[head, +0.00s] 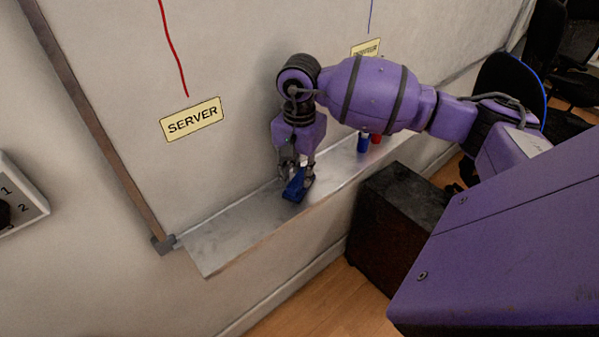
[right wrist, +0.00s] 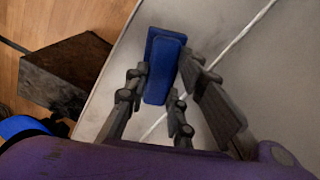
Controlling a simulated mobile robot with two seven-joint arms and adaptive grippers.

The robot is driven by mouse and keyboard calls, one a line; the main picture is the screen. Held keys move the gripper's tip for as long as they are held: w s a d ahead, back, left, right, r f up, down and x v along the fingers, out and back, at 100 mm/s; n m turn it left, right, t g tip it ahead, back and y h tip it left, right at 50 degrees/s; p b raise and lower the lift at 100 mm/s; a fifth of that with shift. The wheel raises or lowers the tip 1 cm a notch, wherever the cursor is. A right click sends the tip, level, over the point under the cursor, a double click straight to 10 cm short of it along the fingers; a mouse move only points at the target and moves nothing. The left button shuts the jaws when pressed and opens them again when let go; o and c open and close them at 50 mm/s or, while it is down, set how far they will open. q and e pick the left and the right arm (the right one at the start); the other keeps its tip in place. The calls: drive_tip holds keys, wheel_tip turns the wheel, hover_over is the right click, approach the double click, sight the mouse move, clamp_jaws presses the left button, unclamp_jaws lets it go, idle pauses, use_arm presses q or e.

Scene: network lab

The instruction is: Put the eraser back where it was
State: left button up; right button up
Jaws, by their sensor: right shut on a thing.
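The blue eraser (head: 293,187) is at the metal tray (head: 226,237) below the whiteboard, under my right gripper (head: 297,175). In the right wrist view the eraser (right wrist: 162,70) sits between the fingers of my right gripper (right wrist: 160,92), which is shut on it. The gripper points down at the tray. The eraser looks to be on the tray or just above it; I cannot tell which. My left gripper is not in view.
A "SERVER" label (head: 192,119) is on the board. A dark box (head: 396,222) stands on the floor below the tray. The tray's left part is bare.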

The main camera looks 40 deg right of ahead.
sight(299, 178)
drive_tip(key=o, duration=1)
drive_tip(key=shift+f, duration=0.1)
drive_tip(key=shift+r, duration=0.3)
drive_tip(key=shift+r+b, duration=0.4)
drive_tip(key=shift+r, duration=5.4)
drive_tip(key=shift+s, duration=0.1)
